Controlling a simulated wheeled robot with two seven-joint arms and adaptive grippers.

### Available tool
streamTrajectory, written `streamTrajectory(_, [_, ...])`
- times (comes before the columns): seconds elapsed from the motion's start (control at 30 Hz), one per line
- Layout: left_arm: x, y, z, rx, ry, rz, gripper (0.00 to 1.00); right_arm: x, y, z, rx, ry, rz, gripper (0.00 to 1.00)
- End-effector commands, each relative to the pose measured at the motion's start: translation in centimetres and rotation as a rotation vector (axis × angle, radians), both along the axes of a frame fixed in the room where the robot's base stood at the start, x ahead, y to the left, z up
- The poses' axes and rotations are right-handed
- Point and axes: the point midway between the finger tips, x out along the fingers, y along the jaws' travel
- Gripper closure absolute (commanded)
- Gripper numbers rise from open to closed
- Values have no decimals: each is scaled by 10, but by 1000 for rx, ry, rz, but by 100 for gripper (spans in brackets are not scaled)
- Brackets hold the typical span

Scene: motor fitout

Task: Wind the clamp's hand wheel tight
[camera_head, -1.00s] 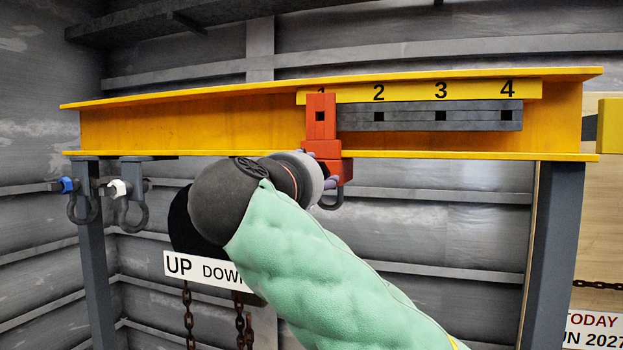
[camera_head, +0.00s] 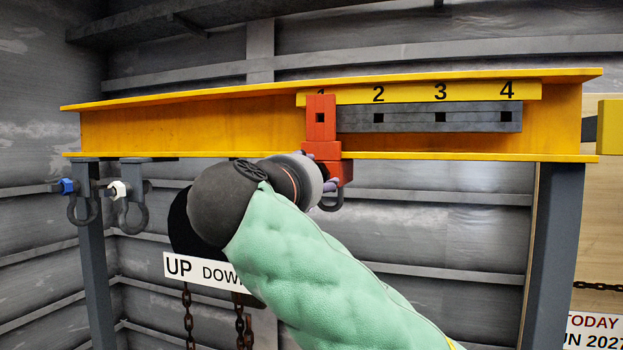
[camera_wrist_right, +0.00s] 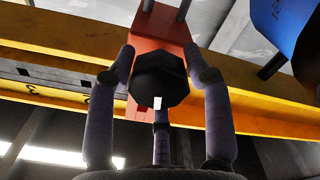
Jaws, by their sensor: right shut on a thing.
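The red clamp (camera_head: 321,120) sits on the yellow beam under the number 1, with a dark shackle (camera_head: 331,200) hanging below it. In the right wrist view, the clamp's red body (camera_wrist_right: 158,28) shows behind a black, many-sided hand wheel (camera_wrist_right: 160,75) with a small white mark. My right gripper (camera_wrist_right: 160,78) has its purple-grey fingers shut around the wheel. In the head view my right gripper (camera_head: 328,186) is mostly hidden behind its wrist, and the wheel is hidden. My left gripper is not in view.
The yellow beam (camera_head: 200,128) carries a dark slotted bar (camera_head: 430,117) beside positions 2 to 4. Two shackles (camera_head: 80,205) hang at its left end. An UP/DOWN sign (camera_head: 205,270) and chains hang behind my arm. A blue body (camera_wrist_right: 285,30) is close at the wrist view's upper right.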

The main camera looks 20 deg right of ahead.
Motion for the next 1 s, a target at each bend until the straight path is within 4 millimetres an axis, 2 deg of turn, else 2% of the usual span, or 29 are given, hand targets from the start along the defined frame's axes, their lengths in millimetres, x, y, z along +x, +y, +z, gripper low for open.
streamTrajectory(0.03, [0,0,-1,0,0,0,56,4,5,-11,-2,24,-2,82])
streamTrajectory(0.37, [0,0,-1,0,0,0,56,4,5,-11,-2,24,-2,82])
streamTrajectory(0.4, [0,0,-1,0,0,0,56,4,5,-11,-2,24,0,41])
streamTrajectory(0.47, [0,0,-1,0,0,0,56,3,5,-10,-1,23,-1,27])
streamTrajectory(0.83, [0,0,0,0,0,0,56,-1,3,-5,3,12,-1,27])
streamTrajectory(1.0, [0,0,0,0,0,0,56,-18,15,-4,2,11,2,27])
